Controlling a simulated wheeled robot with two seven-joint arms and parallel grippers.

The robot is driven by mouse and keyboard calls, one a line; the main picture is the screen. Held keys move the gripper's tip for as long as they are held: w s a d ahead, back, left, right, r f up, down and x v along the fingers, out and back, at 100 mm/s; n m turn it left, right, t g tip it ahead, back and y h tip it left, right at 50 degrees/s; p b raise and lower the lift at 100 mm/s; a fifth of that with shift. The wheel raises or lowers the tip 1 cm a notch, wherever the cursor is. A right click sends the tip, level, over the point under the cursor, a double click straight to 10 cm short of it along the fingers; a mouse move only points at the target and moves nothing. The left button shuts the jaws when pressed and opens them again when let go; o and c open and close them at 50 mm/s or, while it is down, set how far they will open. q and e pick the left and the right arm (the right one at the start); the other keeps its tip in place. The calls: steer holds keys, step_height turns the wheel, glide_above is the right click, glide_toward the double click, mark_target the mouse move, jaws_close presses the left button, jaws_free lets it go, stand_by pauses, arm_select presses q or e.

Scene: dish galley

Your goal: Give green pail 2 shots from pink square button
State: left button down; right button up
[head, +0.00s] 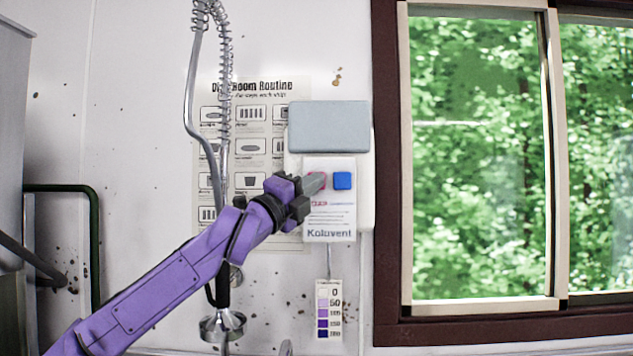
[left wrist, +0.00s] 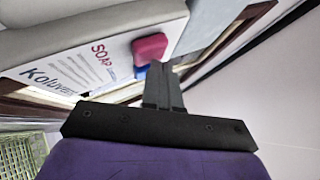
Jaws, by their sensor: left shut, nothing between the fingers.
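The pink square button (left wrist: 150,47) is on the front of a white wall dispenser (head: 330,222) labelled "Koluvent". In the head view only slivers of the button show around my left gripper (head: 317,183), which covers most of it. My left gripper is shut and empty, its fingertips right at the pink button. In the left wrist view the tips (left wrist: 158,68) lie beside the button's edge; I cannot tell whether they touch it. A blue square button (head: 342,180) is just right of it. No green pail is identifiable in either view. My right gripper is not in view.
A coiled spray hose (head: 225,80) hangs left of the dispenser, near my left forearm. A scale card (head: 328,310) hangs below the dispenser. A window (head: 480,160) is at the right. A pale green slatted basket (left wrist: 18,160) shows low in the left wrist view.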

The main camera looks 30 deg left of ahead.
arm_select(q)
steer(key=shift+w+a+r, duration=0.1)
steer(key=shift+w+a, duration=0.2)
steer(key=shift+w, duration=0.2)
stand_by(0.7)
steer(key=shift+s+d+f+b, duration=0.1)
steer(key=shift+s+d+b, duration=0.15)
steer(key=shift+s+b, duration=0.25)
steer(key=shift+s+d+f+b, duration=0.1)
steer(key=shift+s+d+b, duration=0.15)
steer(key=shift+s+b, duration=0.2)
steer(key=s+b, duration=0.1)
steer(key=s+d+b, duration=0.1)
steer(key=s, duration=0.1)
steer(key=s+d+b, duration=0.1)
steer(key=shift+s+d, duration=0.1)
steer(key=shift+s, duration=0.15)
